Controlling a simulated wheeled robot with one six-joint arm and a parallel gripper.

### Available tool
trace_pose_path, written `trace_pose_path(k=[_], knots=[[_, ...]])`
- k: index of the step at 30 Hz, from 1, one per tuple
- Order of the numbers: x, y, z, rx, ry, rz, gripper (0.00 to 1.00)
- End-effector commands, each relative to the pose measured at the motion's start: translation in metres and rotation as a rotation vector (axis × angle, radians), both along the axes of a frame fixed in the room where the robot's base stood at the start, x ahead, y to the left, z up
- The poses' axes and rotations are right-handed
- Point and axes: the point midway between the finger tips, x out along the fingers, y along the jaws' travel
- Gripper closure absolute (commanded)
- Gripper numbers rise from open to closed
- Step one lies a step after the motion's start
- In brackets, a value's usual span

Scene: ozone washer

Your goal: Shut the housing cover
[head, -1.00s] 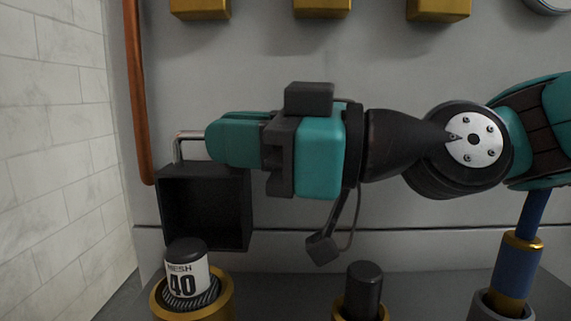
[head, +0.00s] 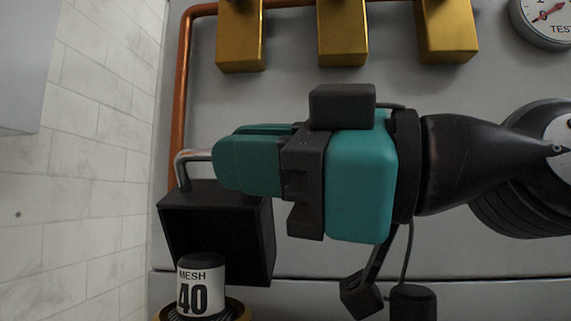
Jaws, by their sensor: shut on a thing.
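The housing cover looks to be a black box-shaped part (head: 246,232) at the left in the head view, with a bent metal handle (head: 184,166) at its top. Its dark, hollow-looking front faces the camera. My gripper (head: 222,163) comes from the right, level, with its teal fingers shut on the handle. The fingers hide the handle's right part. A white cartridge marked MESH 40 (head: 200,292), with a black cap, stands in a gold ring (head: 238,312) and overlaps the box's lower front in the picture. The cover stands raised behind the cartridge.
A copper pipe (head: 172,95) runs up the grey panel behind the cover. Gold blocks (head: 342,35) and a gauge (head: 545,18) are above. A black knob (head: 412,302) stands below my gripper. A white tiled wall (head: 85,200) closes off the left.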

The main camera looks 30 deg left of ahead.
Motion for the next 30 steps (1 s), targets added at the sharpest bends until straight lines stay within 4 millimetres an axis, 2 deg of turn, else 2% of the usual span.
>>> trace_pose_path(k=[7, 8, 11, 24, 26, 30], knots=[[0.001, 0.0, -0.001, -0.004, 0.002, -0.002, 1.0], [0.001, 0.0, -0.001, -0.004, 0.002, -0.002, 0.85], [0.001, 0.0, -0.001, -0.003, 0.002, -0.001, 0.63], [0.0, 0.0, 0.002, -0.002, 0.001, 0.0, 0.63], [0.0, 0.0, 0.007, -0.001, 0.001, 0.001, 0.63], [0.0, 0.0, 0.031, 0.001, -0.002, 0.001, 0.63]])
